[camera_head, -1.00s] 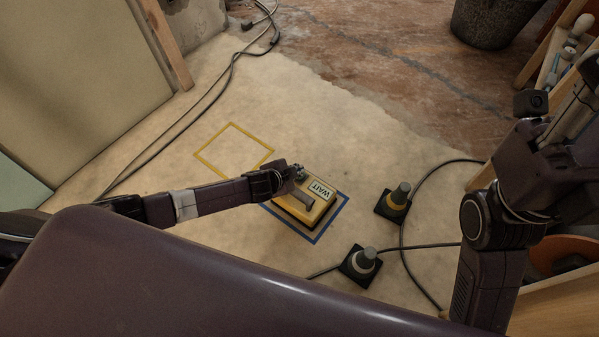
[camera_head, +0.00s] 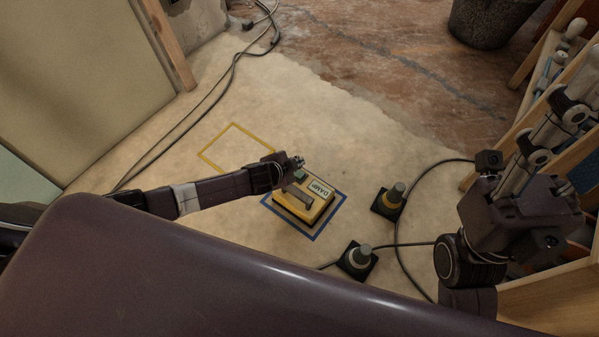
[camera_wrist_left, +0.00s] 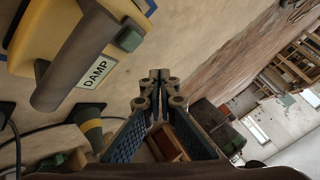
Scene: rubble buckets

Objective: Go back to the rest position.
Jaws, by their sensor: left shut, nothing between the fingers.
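My left gripper (camera_head: 298,162) is shut and empty, just beyond the upper-left edge of a yellow meter (camera_head: 318,208) in the head view. The meter has a grey handle, a green button (camera_head: 301,175) and a label reading DAMP (camera_head: 319,188). It stands inside a blue square outline (camera_head: 318,237) on the floor. In the left wrist view the closed fingertips (camera_wrist_left: 158,76) are apart from the meter (camera_wrist_left: 25,30), which shows at upper left. My right gripper (camera_head: 560,120) points up and right at the right side; its fingertips are unclear.
An empty yellow square outline (camera_head: 222,161) lies left of the meter. Two cone-like grey-topped pieces on black bases (camera_head: 388,204) (camera_head: 357,262) stand right of it, near cables. A wooden shelf (camera_head: 535,75) is at right, a dark bucket (camera_head: 490,22) at the back.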

